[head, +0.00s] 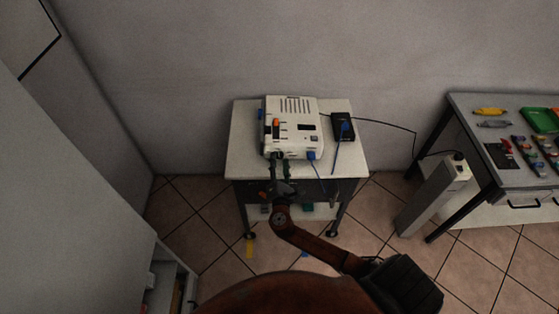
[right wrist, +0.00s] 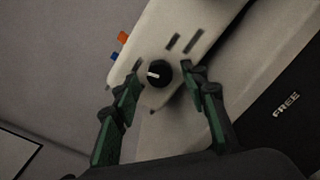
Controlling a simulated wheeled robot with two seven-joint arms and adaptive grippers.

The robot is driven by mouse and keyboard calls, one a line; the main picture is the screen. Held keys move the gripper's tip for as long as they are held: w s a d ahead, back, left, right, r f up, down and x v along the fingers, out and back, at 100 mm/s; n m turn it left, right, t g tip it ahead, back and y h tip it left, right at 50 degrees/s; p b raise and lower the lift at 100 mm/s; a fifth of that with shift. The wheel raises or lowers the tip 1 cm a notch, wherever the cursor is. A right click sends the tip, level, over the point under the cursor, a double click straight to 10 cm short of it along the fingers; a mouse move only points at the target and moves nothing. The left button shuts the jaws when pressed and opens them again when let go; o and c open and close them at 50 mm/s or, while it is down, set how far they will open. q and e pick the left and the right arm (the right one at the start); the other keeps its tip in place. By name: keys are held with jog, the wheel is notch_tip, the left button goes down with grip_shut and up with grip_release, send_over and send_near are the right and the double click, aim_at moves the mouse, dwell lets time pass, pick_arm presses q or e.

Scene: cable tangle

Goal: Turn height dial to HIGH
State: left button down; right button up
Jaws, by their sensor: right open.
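A black round dial (right wrist: 159,74) with a white pointer mark shows on the pale face of the device in the right wrist view. The mark points to the left of that picture. In the head view the white device (head: 301,133) stands on a small table; I cannot make out the dial there. My right gripper (head: 280,160) is at the device's front edge. In the right wrist view the open green-and-black fingers (right wrist: 162,88) are on either side of the dial, with gaps between them and it. My left gripper is not in view.
The small table (head: 242,160) has a black box (head: 343,126) with a blue part beside the device. Cables run from the device and the box. A pale upright box (head: 431,197) and a workbench (head: 465,118) with tools stand to the right. A pale cabinet is at left.

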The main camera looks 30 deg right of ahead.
jog(key=shift+w+d, duration=0.25)
jog(key=shift+w, duration=0.15)
grip_shut()
